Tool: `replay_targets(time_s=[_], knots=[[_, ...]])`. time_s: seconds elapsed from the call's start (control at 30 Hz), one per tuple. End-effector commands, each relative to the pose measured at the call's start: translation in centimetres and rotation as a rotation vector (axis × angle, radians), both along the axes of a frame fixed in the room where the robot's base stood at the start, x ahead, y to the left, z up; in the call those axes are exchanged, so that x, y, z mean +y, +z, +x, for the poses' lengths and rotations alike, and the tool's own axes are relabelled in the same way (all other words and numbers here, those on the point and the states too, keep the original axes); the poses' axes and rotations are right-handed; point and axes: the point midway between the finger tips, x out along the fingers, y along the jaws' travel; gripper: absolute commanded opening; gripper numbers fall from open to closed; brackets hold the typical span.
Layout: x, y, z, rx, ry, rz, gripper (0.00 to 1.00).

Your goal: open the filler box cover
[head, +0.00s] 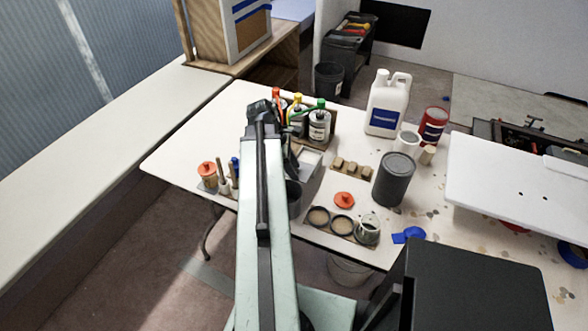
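I cannot tell for sure which thing is the filler box or its cover. A wooden box with a pale, blue-striped front (247,27) stands at the upper left, on a wooden stand (268,52) beyond the table. My arm reaches away from me over the white table (178,150), left of the middle. My gripper (262,108) is at its far end, a dark shape near several capped bottles and below the striped box in the picture. Its fingers are too small and covered to show whether they are open. I see nothing held.
Bottles (318,124), a white jug (388,103), a grey can (394,180), a red can (432,126) and round containers (342,225) crowd the table. A pale bench (95,150) runs along the left wall. A white board (520,185) lies at the right.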

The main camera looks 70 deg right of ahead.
Motion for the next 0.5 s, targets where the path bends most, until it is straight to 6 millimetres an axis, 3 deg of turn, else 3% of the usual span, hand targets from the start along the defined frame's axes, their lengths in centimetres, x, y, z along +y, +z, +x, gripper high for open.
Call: replay_targets(time_s=[0.27,0.5], knots=[[0.0,0.4,0.0,0.0,-0.001,0.001,0.44],[0.3,3.9,1.2,0.0,0.001,0.001,0.44]])
